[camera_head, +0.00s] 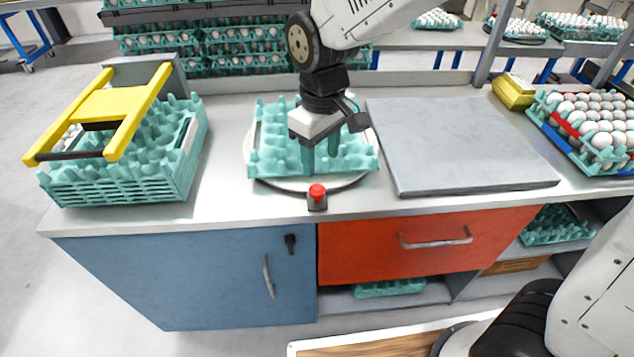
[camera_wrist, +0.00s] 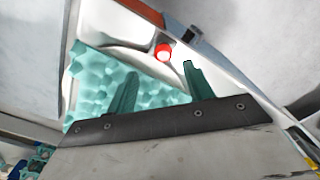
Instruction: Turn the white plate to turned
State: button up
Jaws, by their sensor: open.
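The white plate (camera_head: 262,176) is a round disc on the counter, with its rim showing around a teal egg tray (camera_head: 268,130) that lies on it. Its curved edge also shows in the wrist view (camera_wrist: 112,42). The tray looks empty. My gripper (camera_head: 320,160) is over the right part of the tray, pointing down, with its teal fingers apart and nothing visible between them. In the wrist view my gripper (camera_wrist: 160,80) has its fingers spread over the tray's edge. Whether the fingertips touch the tray or plate I cannot tell.
A red button (camera_head: 317,192) stands at the counter's front edge before the plate. A teal crate (camera_head: 120,185) with a yellow-handled frame (camera_head: 105,108) is left. A grey slab (camera_head: 455,145) lies right, with a tray of white eggs (camera_head: 600,125) beyond it.

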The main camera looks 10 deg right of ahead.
aim_at(317, 186)
jog(key=f, duration=0.8)
jog(key=shift+w+a+f, duration=0.1)
jog(key=shift+a+f, duration=0.1)
jog(key=shift+a, duration=0.2)
grip_shut()
